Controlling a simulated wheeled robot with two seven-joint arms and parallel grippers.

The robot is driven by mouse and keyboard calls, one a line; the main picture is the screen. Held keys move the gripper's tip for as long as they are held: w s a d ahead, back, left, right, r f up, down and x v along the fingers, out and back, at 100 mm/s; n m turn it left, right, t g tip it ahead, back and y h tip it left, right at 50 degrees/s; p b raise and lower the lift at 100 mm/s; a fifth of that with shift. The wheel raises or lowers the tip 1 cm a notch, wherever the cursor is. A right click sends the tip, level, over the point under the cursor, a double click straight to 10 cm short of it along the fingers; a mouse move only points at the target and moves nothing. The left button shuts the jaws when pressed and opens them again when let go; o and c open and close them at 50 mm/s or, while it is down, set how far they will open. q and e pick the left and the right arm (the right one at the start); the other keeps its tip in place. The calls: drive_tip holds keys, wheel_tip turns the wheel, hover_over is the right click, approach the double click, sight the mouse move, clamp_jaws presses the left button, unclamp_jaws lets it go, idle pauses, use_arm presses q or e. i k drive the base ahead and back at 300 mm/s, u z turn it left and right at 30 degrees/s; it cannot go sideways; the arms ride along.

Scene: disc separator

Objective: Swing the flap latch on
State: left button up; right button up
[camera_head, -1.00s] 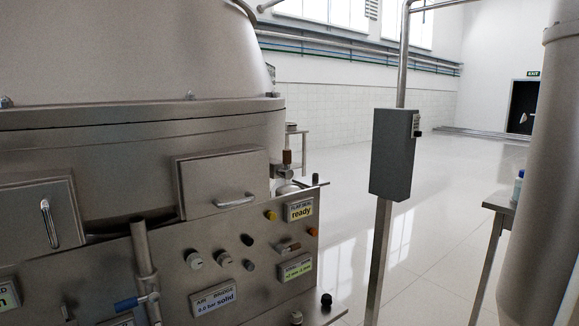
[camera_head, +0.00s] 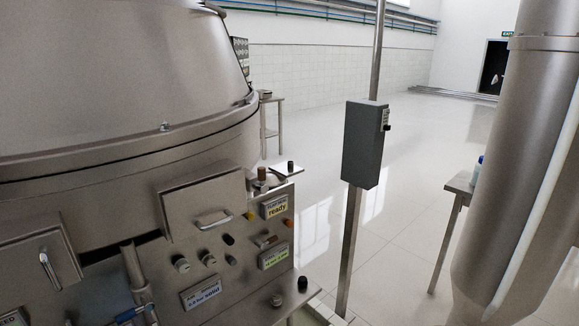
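The disc separator (camera_head: 110,100) fills the left of the head view, a large steel drum above a front panel. A flap with a bar handle (camera_head: 205,208) sits on its front, and it looks closed. A small brown-knobbed lever (camera_head: 262,178) stands at the panel's top right corner. A second small brown-tipped lever (camera_head: 265,241) sits on the panel between two labels. I cannot tell which part is the flap latch. A label (camera_head: 275,207) reads "ready". Neither of my grippers is in view.
A grey control box (camera_head: 365,145) on a steel post stands right of the machine. A table (camera_head: 458,186) with a bottle and a large steel cylinder (camera_head: 525,170) stand at the right. The floor (camera_head: 400,245) between post and table is clear.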

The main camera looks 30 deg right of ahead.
sight(259, 186)
drive_tip(key=z, duration=1.85)
drive_tip(key=i, duration=2.4)
drive_tip(key=u, duration=4)
